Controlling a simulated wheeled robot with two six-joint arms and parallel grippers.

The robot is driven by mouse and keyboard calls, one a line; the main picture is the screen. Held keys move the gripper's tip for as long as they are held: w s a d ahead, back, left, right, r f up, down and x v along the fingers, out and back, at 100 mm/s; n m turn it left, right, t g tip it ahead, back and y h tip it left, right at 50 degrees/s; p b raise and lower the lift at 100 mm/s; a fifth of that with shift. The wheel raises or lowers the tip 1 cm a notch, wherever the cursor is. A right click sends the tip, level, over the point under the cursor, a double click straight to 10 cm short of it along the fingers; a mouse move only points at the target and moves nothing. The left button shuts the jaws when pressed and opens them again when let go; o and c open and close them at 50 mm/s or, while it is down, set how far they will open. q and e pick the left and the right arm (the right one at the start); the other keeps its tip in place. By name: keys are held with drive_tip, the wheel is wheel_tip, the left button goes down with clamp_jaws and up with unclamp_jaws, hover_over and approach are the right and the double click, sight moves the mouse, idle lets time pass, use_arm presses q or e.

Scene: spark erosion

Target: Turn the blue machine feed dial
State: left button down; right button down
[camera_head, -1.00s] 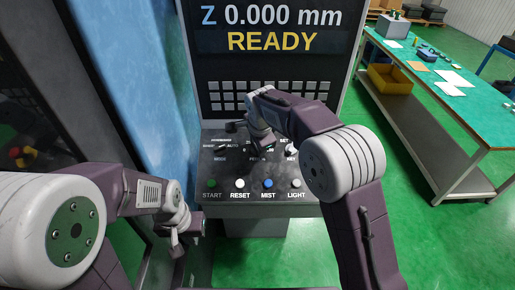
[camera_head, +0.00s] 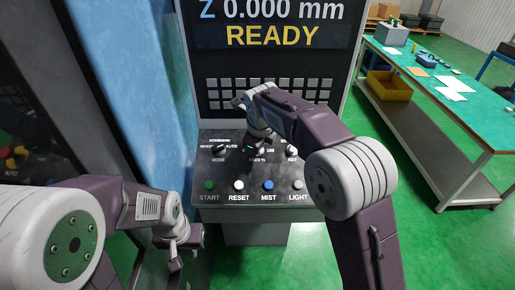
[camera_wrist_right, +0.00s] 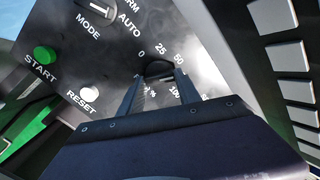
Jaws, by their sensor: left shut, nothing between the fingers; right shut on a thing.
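The feed dial (camera_wrist_right: 158,70) is a dark round knob on the sloped control panel, with 0, 25, 50 and 100 marked around it. In the right wrist view my right gripper (camera_wrist_right: 160,84) has one finger on each side of it and is shut on it. In the head view my right wrist and gripper (camera_head: 254,147) come down onto the panel above the FEED % label and hide most of the dial. My left gripper (camera_head: 174,262) is shut and empty at the lower left, in front of the panel and apart from it.
The mode knob (camera_head: 219,149) is left of the dial and the key switch (camera_head: 291,150) right of it. Start (camera_head: 209,185), reset (camera_head: 239,185), mist (camera_head: 268,185) and light (camera_head: 298,186) buttons line the front. The screen (camera_head: 270,25) reads READY. A green-topped bench (camera_head: 440,75) stands right.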

drive_tip(key=shift+s+f+m+b, duration=0.15)
drive_tip(key=shift+m+b, duration=0.4)
drive_tip(key=shift+m, duration=1.35)
drive_tip(key=shift+f, duration=0.1)
drive_tip(key=c, duration=0.8)
unclamp_jaws()
drive_tip(key=shift+c, duration=0.2)
drive_tip(key=shift+r, duration=0.45)
drive_tip(key=v, duration=0.8)
drive_tip(key=shift+s, duration=0.2)
